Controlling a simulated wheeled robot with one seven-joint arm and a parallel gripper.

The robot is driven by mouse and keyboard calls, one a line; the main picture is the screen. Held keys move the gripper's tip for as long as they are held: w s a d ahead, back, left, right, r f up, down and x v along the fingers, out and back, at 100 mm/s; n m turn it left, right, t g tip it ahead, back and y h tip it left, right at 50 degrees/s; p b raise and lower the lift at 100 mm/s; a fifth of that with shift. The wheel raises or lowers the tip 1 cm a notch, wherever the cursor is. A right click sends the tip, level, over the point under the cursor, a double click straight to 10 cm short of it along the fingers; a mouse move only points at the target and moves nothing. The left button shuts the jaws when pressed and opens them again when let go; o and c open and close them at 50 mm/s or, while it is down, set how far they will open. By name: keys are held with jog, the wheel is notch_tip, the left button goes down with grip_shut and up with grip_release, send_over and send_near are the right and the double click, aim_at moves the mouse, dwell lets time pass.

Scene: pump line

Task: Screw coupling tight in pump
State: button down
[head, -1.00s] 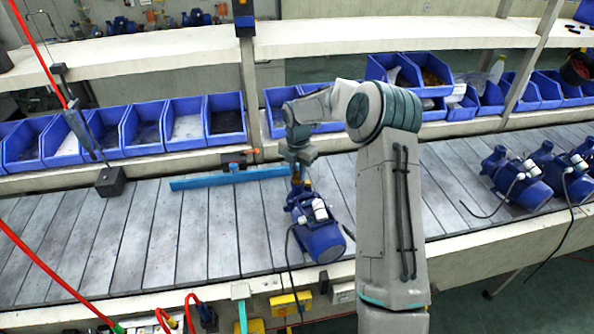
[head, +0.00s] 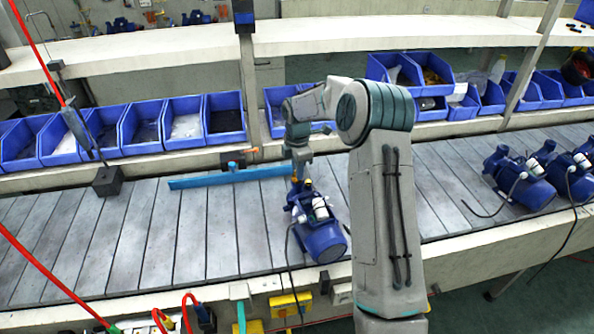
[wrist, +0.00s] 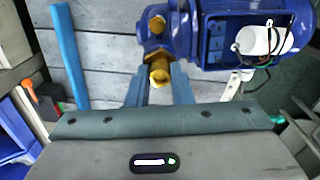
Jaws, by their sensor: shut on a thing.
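The blue pump (head: 318,228) lies on the slatted conveyor in the head view, in front of my arm. In the wrist view the pump (wrist: 212,35) fills the upper right, with its motor and a white cylinder on it. A brass coupling (wrist: 159,70) sits at the pump's near port, between my fingertips. Another brass fitting (wrist: 157,24) shows farther along the pump. My gripper (wrist: 160,80) is shut on the coupling; in the head view my gripper (head: 299,176) points down at the pump's upper end. How deep the coupling sits in the port is hidden.
A blue bar (head: 240,177) lies on the conveyor left of the pump. Several more pumps (head: 524,178) stand at the right with loose cables. Blue bins (head: 184,124) line the back edge.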

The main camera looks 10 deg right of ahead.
jog(key=shift+f+m+b, duration=0.1)
jog(key=shift+m+b, duration=0.3)
jog(key=shift+m, duration=1.3)
jog(key=shift+m+b, duration=0.45)
jog(key=shift+m, duration=1.35)
jog(key=c, duration=1.4)
grip_release()
jog(key=shift+o, duration=0.2)
